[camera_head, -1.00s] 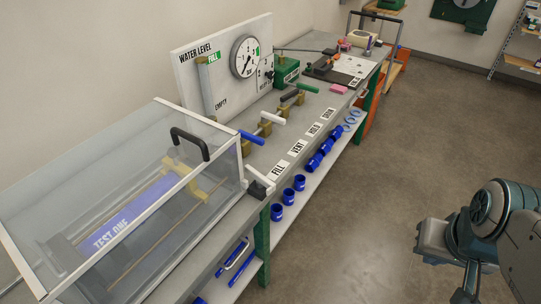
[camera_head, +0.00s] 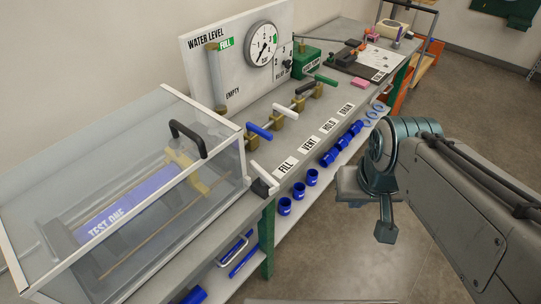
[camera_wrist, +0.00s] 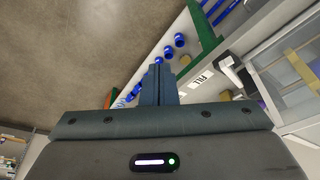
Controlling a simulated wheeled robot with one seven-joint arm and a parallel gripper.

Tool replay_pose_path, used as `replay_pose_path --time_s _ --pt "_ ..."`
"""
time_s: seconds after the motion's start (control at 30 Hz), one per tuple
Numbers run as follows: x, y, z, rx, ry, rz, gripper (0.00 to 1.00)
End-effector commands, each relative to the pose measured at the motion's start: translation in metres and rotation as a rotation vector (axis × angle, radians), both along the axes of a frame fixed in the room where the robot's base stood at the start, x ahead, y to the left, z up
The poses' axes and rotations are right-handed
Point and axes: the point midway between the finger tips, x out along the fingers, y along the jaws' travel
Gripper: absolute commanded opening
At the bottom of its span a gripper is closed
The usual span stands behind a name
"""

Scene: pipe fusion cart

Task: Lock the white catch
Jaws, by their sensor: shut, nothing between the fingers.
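The white catch (camera_head: 260,172) is a small white lever on a black block at the front right corner of the clear-lidded box (camera_head: 222,154). Its lever leans up and to the left, close to the box's corner. The catch also shows in the wrist view (camera_wrist: 231,68), right of the fingers and beyond them. My gripper (camera_head: 386,231) is right of the catch, out over the floor in front of the bench, and well apart from it. In the wrist view the fingers (camera_wrist: 159,84) are together with nothing between them.
The bench (camera_head: 230,222) carries a row of valves with coloured handles, such as a blue one (camera_head: 260,131), and labels. Blue pipe pieces (camera_head: 312,177) sit on the shelf below. A green leg (camera_head: 268,240) stands under the catch. The floor (camera_head: 330,255) in front is clear.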

Motion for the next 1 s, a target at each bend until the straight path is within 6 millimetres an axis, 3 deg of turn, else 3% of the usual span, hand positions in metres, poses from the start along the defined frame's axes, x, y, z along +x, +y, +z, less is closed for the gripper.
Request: replay_pose_path --time_s 0.23,0.37,0.67,1.0 --pt "0.001 0.000 0.000 0.002 0.003 -0.005 0.00" --pt "0.014 0.004 0.003 0.021 0.028 -0.047 0.00" --pt "0.095 0.031 0.008 0.121 0.185 -0.313 0.00" --pt "0.191 0.073 -0.023 0.204 0.395 -0.649 0.00"
